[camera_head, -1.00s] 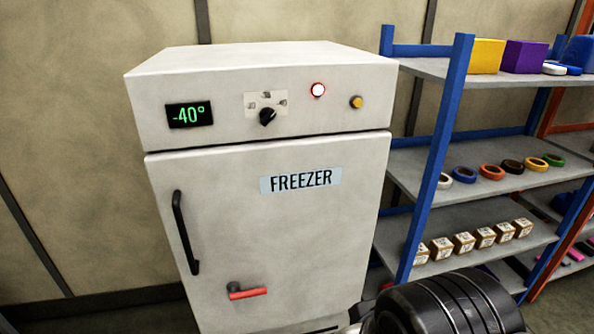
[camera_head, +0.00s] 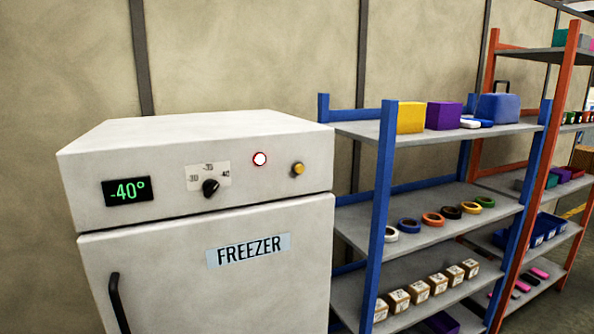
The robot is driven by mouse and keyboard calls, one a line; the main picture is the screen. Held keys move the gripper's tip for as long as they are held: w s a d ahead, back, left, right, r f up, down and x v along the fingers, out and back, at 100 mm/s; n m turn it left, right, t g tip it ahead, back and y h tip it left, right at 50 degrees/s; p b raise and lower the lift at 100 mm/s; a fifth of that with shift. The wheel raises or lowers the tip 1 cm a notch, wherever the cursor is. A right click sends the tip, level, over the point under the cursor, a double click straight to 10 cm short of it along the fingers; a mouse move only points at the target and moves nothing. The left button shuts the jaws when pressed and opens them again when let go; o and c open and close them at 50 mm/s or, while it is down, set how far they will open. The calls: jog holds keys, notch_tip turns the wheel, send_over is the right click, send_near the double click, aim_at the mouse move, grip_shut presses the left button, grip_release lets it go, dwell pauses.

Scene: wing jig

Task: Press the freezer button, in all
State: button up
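The white freezer (camera_head: 180,225) stands at the left in the head view, with a "FREEZER" label (camera_head: 248,250) on its door. Its top panel carries a display (camera_head: 126,190) reading -40° in green and a black dial knob (camera_head: 210,187). A black door handle (camera_head: 118,303) shows at the lower left. My gripper is not in view.
Right of the freezer is a blue-framed shelf (camera_head: 382,190) with coloured boxes, rolls of tape and small cartons. An orange-framed shelf (camera_head: 540,150) stands further right. A beige wall (camera_head: 250,60) is behind. Some floor shows at the lower right.

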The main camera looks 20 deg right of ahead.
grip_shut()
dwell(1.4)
